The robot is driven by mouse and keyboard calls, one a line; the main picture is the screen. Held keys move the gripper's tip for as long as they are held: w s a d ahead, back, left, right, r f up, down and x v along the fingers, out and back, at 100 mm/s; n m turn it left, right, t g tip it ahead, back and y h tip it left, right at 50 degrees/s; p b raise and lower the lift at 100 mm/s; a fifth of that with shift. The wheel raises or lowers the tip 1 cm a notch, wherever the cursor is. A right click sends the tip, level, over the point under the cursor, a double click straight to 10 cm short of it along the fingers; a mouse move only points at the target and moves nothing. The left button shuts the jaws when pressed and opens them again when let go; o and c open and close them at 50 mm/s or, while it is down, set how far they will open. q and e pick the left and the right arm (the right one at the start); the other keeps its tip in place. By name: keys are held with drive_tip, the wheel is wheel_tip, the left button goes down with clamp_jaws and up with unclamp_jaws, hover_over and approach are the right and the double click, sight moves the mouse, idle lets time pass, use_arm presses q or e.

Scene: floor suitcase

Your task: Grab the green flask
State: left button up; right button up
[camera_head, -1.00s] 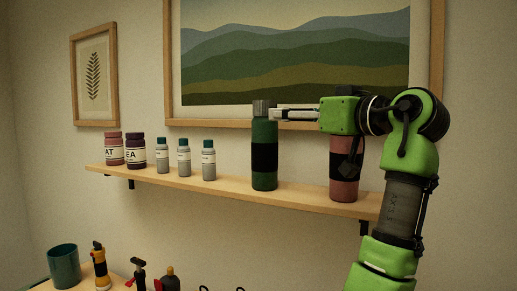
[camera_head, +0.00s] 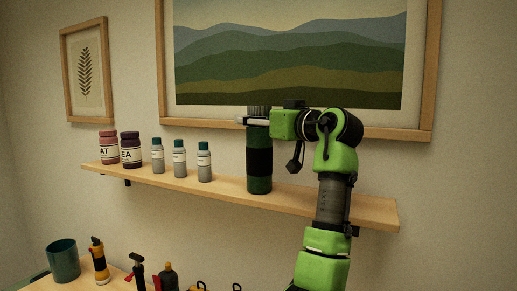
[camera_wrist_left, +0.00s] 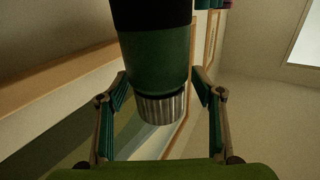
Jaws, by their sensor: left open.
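The green flask (camera_head: 259,160), with a black band and a ribbed metallic cap, stands upright on the wall shelf. My left gripper (camera_head: 257,121) is at its upper end, just below the cap, reaching in from the right. In the left wrist view the flask (camera_wrist_left: 155,58) appears upside down between the two fingers of my left gripper (camera_wrist_left: 159,80). The fingers are open, one on each side of the flask, with visible gaps. The cap (camera_wrist_left: 162,108) shows nearer the palm. My right gripper is not in view.
The wooden shelf (camera_head: 350,208) also holds several small grey bottles (camera_head: 179,160) and two labelled jars (camera_head: 130,153) to the left. A framed landscape (camera_head: 290,60) hangs close behind. Below, a table carries a teal cup (camera_head: 63,262) and a yellow-black flashlight (camera_head: 99,260).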

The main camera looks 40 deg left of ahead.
use_arm(q)
drive_tip(key=shift+d, duration=0.3)
drive_tip(key=c, duration=1.4)
clamp_jaws()
drive_tip(key=shift+a+r, duration=0.1)
